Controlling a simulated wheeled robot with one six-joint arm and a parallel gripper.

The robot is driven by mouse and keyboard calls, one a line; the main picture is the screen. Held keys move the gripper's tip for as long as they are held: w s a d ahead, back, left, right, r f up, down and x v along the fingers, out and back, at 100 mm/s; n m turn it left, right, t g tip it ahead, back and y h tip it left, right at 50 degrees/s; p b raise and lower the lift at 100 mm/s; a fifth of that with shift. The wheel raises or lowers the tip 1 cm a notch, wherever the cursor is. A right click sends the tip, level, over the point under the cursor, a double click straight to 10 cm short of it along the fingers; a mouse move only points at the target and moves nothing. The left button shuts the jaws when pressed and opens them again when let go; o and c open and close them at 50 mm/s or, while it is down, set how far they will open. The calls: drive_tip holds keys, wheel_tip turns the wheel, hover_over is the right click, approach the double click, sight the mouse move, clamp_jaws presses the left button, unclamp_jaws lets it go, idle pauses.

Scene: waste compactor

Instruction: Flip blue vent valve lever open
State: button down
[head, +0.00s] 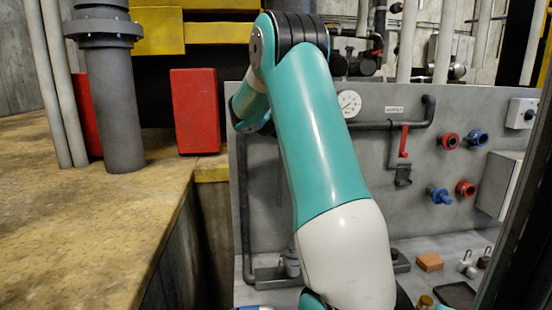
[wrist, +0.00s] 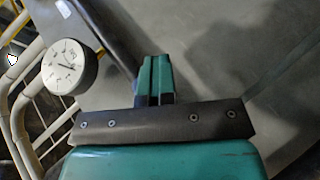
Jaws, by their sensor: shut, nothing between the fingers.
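My gripper (wrist: 155,60) shows in the wrist view with its two green fingers together and nothing between them. In the head view my arm crosses the middle of the picture and my fingers are hidden behind it. I cannot make out a blue vent valve lever in either view; part of the panel is covered by my arm. A red lever (head: 404,140) hangs on a grey pipe on the panel (head: 350,180), right of my arm. A round white gauge (wrist: 70,66) is left of my fingers in the wrist view and shows in the head view (head: 349,103).
Blue and red round fittings (head: 440,195) sit on the panel's right side. A brick (head: 430,262) and small parts lie on the shelf below. A red box (head: 196,110) and a thick grey post (head: 112,100) stand on the yellowish ledge at left.

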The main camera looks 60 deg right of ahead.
drive_tip(key=w+a+f+b, duration=0.2)
drive_tip(key=a+f+b, duration=0.5)
drive_tip(key=a, duration=0.2)
drive_tip(key=shift+w+a, duration=0.15)
drive_tip(key=shift+a, duration=0.15)
idle(0.3)
